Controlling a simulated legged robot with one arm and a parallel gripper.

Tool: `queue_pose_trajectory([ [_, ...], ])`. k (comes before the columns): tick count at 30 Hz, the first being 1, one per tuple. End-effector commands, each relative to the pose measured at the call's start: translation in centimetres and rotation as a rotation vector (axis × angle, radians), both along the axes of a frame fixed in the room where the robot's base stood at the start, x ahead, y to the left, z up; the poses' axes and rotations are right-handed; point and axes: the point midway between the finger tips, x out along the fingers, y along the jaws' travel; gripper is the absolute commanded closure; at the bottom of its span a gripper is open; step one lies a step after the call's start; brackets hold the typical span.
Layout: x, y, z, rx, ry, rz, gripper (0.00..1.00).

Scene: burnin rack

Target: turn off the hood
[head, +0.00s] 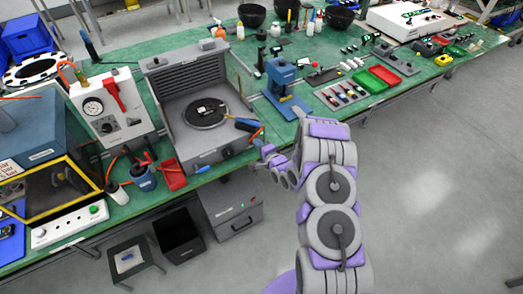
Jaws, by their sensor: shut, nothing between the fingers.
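A grey open-fronted hood (180,72) stands on the green bench left of the middle in the head view. It has a louvred back wall and a dark round plate (204,112) inside with a small item on it. A dark round knob (228,152) shows on the hood's front panel; its setting is too small to read. My gripper (257,160) is at the bench's front edge, just right of the hood's front right corner. It is shut and empty, and appears apart from the knob.
A blue-handled tool (246,125) lies at the hood's right front corner. A gauge panel (112,108) and red tray (172,174) stand left. A blue press (284,80) stands right. A grey cabinet (232,205) is below. The floor at right is clear.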

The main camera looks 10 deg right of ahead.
Motion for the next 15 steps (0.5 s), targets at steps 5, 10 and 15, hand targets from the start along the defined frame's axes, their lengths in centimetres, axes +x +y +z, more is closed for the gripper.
queue_pose_trajectory([
  [5, 0.19, 0.09, 0.03, 0.0, 0.001, 0.0, 1.0],
  [10, 0.16, 0.1, 0.01, 0.0, 0.001, 0.001, 1.0],
  [15, 0.54, 0.26, 0.31, -0.012, 0.029, 0.003, 1.0],
])
